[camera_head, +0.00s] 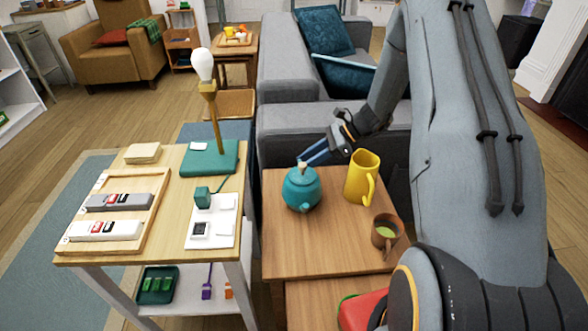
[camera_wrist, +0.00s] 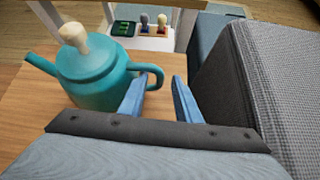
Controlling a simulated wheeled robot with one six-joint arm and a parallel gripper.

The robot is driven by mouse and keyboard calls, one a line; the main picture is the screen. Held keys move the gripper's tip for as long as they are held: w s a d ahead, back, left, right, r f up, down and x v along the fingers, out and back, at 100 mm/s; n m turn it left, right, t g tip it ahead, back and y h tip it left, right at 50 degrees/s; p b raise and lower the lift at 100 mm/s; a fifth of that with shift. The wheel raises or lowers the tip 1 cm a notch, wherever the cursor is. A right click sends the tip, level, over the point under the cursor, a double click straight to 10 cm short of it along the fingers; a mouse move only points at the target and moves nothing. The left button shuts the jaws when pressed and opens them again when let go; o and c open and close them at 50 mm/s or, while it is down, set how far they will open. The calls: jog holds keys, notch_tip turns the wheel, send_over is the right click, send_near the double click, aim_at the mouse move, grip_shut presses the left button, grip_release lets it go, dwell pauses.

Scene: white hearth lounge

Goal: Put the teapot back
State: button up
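The teal teapot (camera_head: 301,191) with a pale knob stands upright on the wooden side table (camera_head: 285,255). In the wrist view the teapot (camera_wrist: 95,80) is at the left, its spout pointing left and its handle (camera_wrist: 158,72) to the right. My gripper (camera_head: 313,158) is above and behind the teapot in the head view. In the wrist view its two blue fingers (camera_wrist: 158,84) are apart, with the handle's outer end between their tips. I cannot tell whether a finger touches the handle. Nothing is held.
A yellow pitcher (camera_head: 360,180) and a brown cup of green liquid (camera_head: 384,238) stand close right of the teapot. A grey sofa (camera_head: 285,118) is behind. At left, another table holds a lamp (camera_head: 209,100) and a wooden tray (camera_head: 153,185). A red object (camera_head: 358,312) lies in front.

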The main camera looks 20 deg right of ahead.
jog(key=v, duration=0.5)
jog(key=shift+d+r, duration=0.2)
